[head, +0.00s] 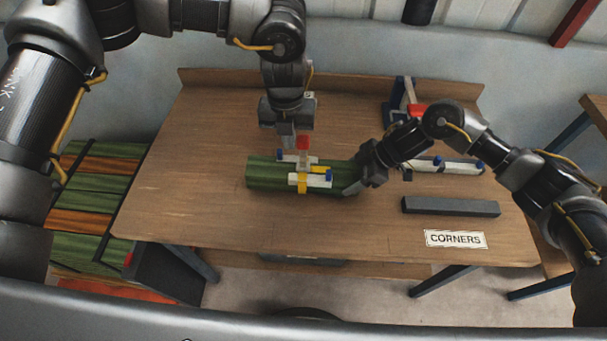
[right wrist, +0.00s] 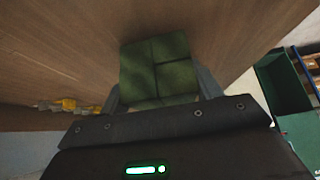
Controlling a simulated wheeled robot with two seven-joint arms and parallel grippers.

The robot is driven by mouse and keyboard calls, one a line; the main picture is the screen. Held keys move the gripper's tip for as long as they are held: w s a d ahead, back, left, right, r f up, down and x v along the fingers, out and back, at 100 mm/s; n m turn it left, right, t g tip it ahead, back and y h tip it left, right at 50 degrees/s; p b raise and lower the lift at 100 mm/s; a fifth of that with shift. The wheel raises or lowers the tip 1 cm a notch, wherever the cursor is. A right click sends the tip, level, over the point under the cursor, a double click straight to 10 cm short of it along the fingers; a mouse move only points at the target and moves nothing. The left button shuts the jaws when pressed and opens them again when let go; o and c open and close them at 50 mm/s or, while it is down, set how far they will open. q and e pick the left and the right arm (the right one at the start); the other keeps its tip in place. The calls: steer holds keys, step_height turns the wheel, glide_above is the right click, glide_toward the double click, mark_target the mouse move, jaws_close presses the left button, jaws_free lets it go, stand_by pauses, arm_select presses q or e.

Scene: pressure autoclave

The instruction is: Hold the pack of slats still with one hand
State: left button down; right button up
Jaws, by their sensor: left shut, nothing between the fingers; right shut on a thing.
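The pack of green slats (head: 270,174) lies lengthwise across the middle of the wooden table; its end face, made of several stacked slats, shows in the right wrist view (right wrist: 158,68). A white and yellow strapping tool with a red knob (head: 303,142) and blue ends sits on the middle of the pack, with a yellow band around it. My right gripper (head: 354,176) is shut on the right end of the pack, one finger on each side. My left gripper (head: 290,141) is shut and empty, pointing down just above the pack beside the red knob; whether it touches the knob is unclear.
On the table's right are a dark grey bar (head: 450,206), a white rail with blue ends (head: 445,166), a red and blue stand (head: 408,100) and a "CORNERS" label (head: 456,239). Green and orange slats (head: 95,195) lie left of the table. The table's left side is clear.

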mark_target(309, 139)
arm_select(q)
steer(key=shift+d+f, duration=0.2)
steer(key=shift+d, duration=0.95)
steer(key=shift+d+f, duration=0.15)
steer(key=shift+d, duration=1)
steer(key=shift+a+r, duration=0.2)
steer(key=shift+a, duration=1.1)
steer(key=shift+a+r, duration=0.2)
steer(key=shift+a, duration=1.1)
steer(key=shift+d, duration=0.15)
steer(key=shift+d+f, duration=0.2)
steer(key=shift+d, duration=1.05)
steer(key=shift+d+f, duration=0.2)
steer(key=shift+d, duration=1)
steer(key=shift+a+r, duration=0.2)
steer(key=shift+a, duration=1.1)
steer(key=shift+a+r, duration=0.2)
steer(key=shift+a, duration=1.1)
step_height(309, 139, up, 8)
steer(key=a, duration=0.1)
arm_select(e)
steer(key=o, duration=1.2)
steer(key=shift+c, duration=0.2)
